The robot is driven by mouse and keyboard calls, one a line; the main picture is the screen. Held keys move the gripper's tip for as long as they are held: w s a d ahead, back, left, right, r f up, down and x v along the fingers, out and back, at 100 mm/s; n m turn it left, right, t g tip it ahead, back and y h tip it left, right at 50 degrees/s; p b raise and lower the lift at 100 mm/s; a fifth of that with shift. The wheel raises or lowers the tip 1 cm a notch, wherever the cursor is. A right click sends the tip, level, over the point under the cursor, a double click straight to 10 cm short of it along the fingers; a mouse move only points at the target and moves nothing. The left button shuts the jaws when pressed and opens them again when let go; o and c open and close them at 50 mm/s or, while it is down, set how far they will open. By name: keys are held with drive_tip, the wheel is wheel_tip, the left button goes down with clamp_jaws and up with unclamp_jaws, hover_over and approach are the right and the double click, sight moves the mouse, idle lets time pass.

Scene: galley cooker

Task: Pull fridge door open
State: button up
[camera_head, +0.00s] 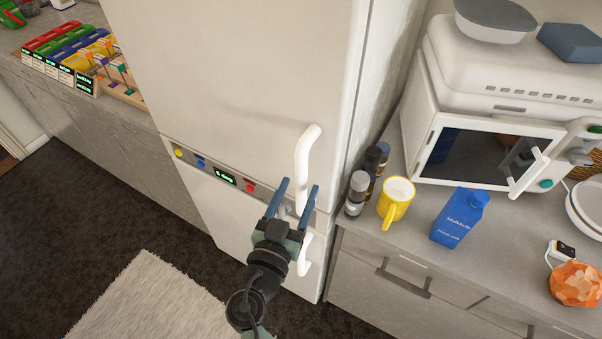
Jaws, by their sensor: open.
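The tall white fridge (235,70) stands in the middle, with its upper door looking shut. A white curved handle (305,165) sits near the right edge of the upper door. A second white handle (304,255) is on the lower door (222,212), partly hidden behind my gripper. My gripper (297,190) is open, its two blue fingers pointing up toward the upper handle's lower end. The fingers appear on either side of that lower end; I cannot tell whether they touch it. Nothing is seen held.
Right counter holds dark bottles (357,193), a yellow mug (396,201), a blue carton (460,217) and a white microwave (480,150). Left counter holds colourful boxes (75,55). Dark carpet (95,225) and a pale rug (150,300) lie before the fridge, clear.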

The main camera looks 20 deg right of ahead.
sight(300, 187)
drive_tip(key=shift+x, duration=1.55)
clamp_jaws()
